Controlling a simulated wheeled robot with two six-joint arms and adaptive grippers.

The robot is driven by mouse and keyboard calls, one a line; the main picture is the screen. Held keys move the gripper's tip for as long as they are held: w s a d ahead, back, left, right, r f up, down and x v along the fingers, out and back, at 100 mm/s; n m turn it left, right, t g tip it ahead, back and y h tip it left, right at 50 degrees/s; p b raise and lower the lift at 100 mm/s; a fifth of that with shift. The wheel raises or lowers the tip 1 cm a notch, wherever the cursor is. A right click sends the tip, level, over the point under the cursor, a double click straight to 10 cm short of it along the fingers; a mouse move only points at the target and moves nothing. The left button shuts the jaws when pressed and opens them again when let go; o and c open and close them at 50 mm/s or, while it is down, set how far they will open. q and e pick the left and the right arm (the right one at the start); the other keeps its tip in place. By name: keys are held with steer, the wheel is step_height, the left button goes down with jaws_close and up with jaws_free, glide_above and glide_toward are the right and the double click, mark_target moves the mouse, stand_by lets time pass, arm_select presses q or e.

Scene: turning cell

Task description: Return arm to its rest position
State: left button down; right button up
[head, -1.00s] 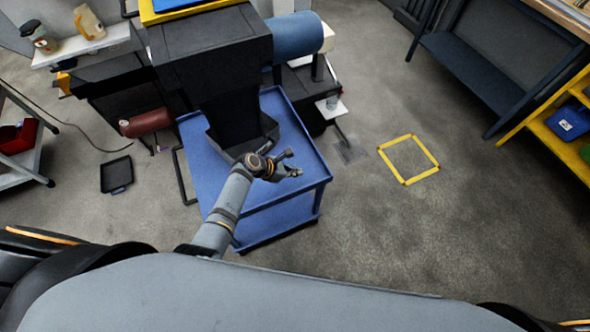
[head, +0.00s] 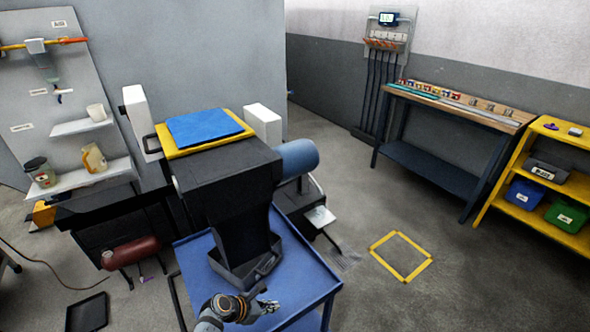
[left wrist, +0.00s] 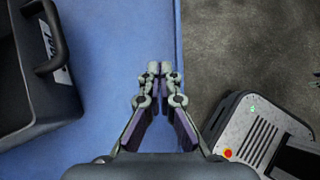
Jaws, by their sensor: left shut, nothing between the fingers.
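My left gripper (head: 268,304) is low in the head view, above the near part of the blue cart (head: 318,284). In the left wrist view its two fingers (left wrist: 159,72) meet at the tips, shut with nothing between them. Below them is the cart's blue top, with its edge running just right of the fingertips. A black bin with a handle (head: 225,274) sits on the cart under the dark machine; it also shows at the left of the left wrist view (left wrist: 28,75), apart from the fingers. My right gripper is in neither view.
The dark machine (head: 225,180) with a blue cylinder (head: 298,160) stands behind the cart. A yellow square (head: 402,236) marks open floor to the right. A workbench (head: 450,108) and yellow shelf (head: 545,190) stand at the right. A black tray (head: 87,312) lies on the floor at left.

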arm_select(q)
steer(key=s+a+r+m+g+y, duration=0.1)
steer(key=s+a+r+m+y, duration=0.3)
steer(key=s+a+r+m, duration=0.75)
steer(key=s+a+r+m+y, duration=0.5)
steer(key=s+m, duration=0.4)
steer(key=m, duration=0.6)
step_height(320, 180, down, 23)
steer(key=s+a+n+g, duration=0.1)
steer(key=a+g, duration=0.1)
steer(key=a, duration=0.1)
steer(key=s+a+f, duration=0.1)
steer(key=s+f, duration=1.8)
steer(key=shift+s+a+g+h, duration=0.15)
steer(key=shift+s+g+h, duration=0.25)
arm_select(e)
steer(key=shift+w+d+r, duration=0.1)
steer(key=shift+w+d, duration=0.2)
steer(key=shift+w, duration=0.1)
